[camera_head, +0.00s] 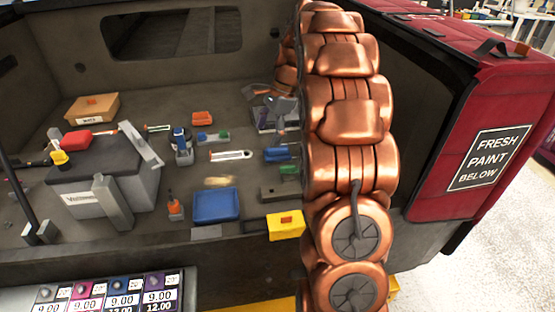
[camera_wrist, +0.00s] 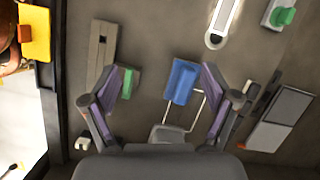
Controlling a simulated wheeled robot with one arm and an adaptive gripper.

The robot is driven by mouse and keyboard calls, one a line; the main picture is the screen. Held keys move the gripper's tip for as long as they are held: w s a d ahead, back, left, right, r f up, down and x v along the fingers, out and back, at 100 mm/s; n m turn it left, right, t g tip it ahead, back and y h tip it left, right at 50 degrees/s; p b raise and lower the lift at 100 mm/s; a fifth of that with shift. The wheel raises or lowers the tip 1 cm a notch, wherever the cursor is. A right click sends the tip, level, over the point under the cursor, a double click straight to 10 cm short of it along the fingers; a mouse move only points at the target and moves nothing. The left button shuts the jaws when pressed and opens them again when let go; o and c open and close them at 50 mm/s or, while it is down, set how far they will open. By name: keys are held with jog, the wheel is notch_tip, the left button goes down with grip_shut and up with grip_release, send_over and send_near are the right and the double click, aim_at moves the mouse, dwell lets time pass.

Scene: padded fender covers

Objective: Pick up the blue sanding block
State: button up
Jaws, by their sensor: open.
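The blue sanding block (camera_wrist: 182,80) lies on the grey surface in the wrist view, ahead of my open gripper (camera_wrist: 165,88). It shows between the two purple-padded fingers, nearer the right one, and neither finger is closed on it. A thin pale wire frame and a grey piece show just below it, toward my palm. In the head view the blue block (camera_head: 276,154) lies left of my copper arm. I cannot make out both fingers in the head view, where my arm hides much of that area.
A green block (camera_wrist: 129,82) and a grey bar (camera_wrist: 102,55) lie near the left finger. A flat grey-white box (camera_wrist: 281,118) lies right of the right finger. A white tool (camera_wrist: 222,18) lies beyond. A blue tray (camera_head: 216,220) and yellow block (camera_head: 286,232) are nearer the front.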

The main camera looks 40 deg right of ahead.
aim_at(277, 150)
jog(key=w+d+f+m, duration=0.1)
jog(key=d, duration=0.1)
jog(key=w+d+f+m+b, duration=0.1)
jog(key=d, duration=0.2)
jog(key=d+f+m+t, duration=0.1)
jog(key=d+f, duration=0.1)
jog(key=shift+w+d+m, duration=0.3)
jog(key=shift+w, duration=0.1)
jog(key=shift+s+d+x, duration=0.1)
jog(key=shift+d+x, duration=0.1)
jog(key=shift+x, duration=1.75)
jog(key=shift+s+d+x, duration=0.1)
jog(key=shift+d+x, duration=0.05)
jog(key=shift+x, duration=1.85)
jog(key=shift+f, duration=0.1)
jog(key=c, duration=1.3)
